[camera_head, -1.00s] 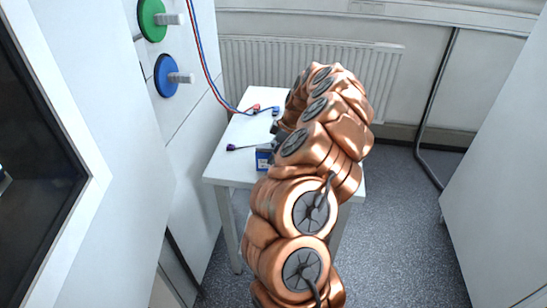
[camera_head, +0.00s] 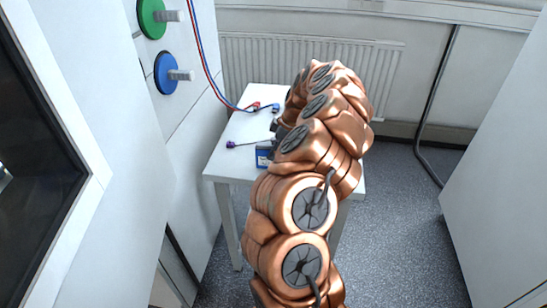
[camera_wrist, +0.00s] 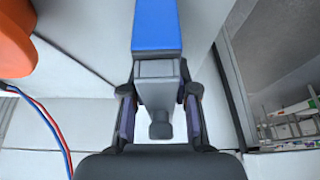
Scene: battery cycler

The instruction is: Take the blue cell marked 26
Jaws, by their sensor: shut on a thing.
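My gripper (camera_wrist: 160,120) fills the lower middle of the wrist view, with dark fingers and purplish pads on either side of a grey stem. The stem belongs to a grey piece (camera_wrist: 157,69) joined to a flat blue block (camera_wrist: 157,27). The gripper is shut on this grey-and-blue piece, though the contact is hard to see. No number 26 is readable on it. In the head view, a small blue box (camera_head: 264,157) with a pale label shows at the white table's near edge, partly behind my arm. My gripper is hidden there by my arm.
The white table (camera_head: 222,168) holds a purple-ended lead (camera_head: 230,144) and red and blue connectors (camera_head: 276,107). Red and blue cables (camera_head: 208,75) hang beside green (camera_head: 152,18) and blue (camera_head: 165,73) discs. A white cabinet (camera_head: 500,180) stands right; open floor lies between.

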